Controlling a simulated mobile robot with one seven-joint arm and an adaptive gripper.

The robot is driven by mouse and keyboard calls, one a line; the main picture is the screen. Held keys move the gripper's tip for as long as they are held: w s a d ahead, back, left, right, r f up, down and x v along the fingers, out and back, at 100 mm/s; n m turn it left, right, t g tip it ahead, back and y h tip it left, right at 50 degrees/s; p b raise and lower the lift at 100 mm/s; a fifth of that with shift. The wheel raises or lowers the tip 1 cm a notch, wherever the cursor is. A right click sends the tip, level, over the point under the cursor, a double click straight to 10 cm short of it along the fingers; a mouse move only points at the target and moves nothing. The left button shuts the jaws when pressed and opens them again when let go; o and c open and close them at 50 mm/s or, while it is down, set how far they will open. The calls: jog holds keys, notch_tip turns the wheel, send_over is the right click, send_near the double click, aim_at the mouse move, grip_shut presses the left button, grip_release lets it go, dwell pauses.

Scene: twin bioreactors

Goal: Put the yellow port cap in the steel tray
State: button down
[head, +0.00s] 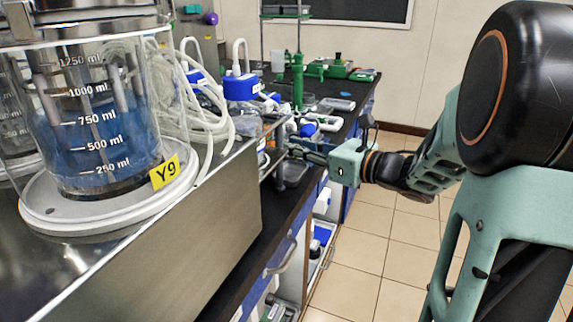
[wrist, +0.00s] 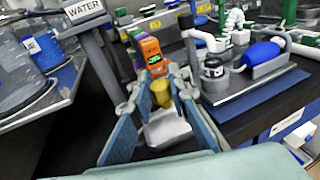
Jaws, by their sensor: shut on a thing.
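The yellow port cap (wrist: 161,94) sits between the fingertips of my gripper (wrist: 157,90) in the wrist view. The gripper is shut on it. The steel tray (wrist: 167,130) lies on the dark bench just below and nearer than the cap in that view, seen between the fingers. The cap appears held above the bench near the tray's far side; its exact height is hard to tell. In the head view my gripper (head: 305,152) reaches over the bench edge, above the tray (head: 293,173). The cap is not clear there.
An orange device (wrist: 150,52) stands just beyond the cap. A metal frame post (wrist: 101,62) rises at left, and a blue-bulbed apparatus (wrist: 262,54) sits at right. The bioreactor vessel marked Y9 (head: 88,125) stands on a steel platform at left. Dark bench around the tray is partly clear.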

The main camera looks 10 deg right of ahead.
aim_at(291, 175)
jog(key=shift+w+a+f, duration=0.25)
jog(key=shift+w+f, duration=0.05)
jog(key=shift+f, duration=0.15)
jog(key=shift+w+a+f+b, duration=0.15)
jog(key=shift+f+b, duration=0.2)
jog(key=shift+f, duration=0.6)
jog(key=shift+w+a+f+b, duration=0.1)
jog(key=shift+f+b, duration=0.25)
jog(key=shift+f, duration=0.55)
jog(key=shift+f+b, duration=0.2)
jog(key=shift+b, duration=0.15)
jog(key=c, duration=1.8)
grip_release()
jog(key=shift+c, duration=0.2)
jog(key=shift+r, duration=0.1)
jog(key=shift+r+p, duration=0.2)
jog(key=shift+p, duration=0.2)
jog(key=p+v, duration=0.1)
jog(key=v, duration=1.1)
jog(key=shift+d+f, duration=0.1)
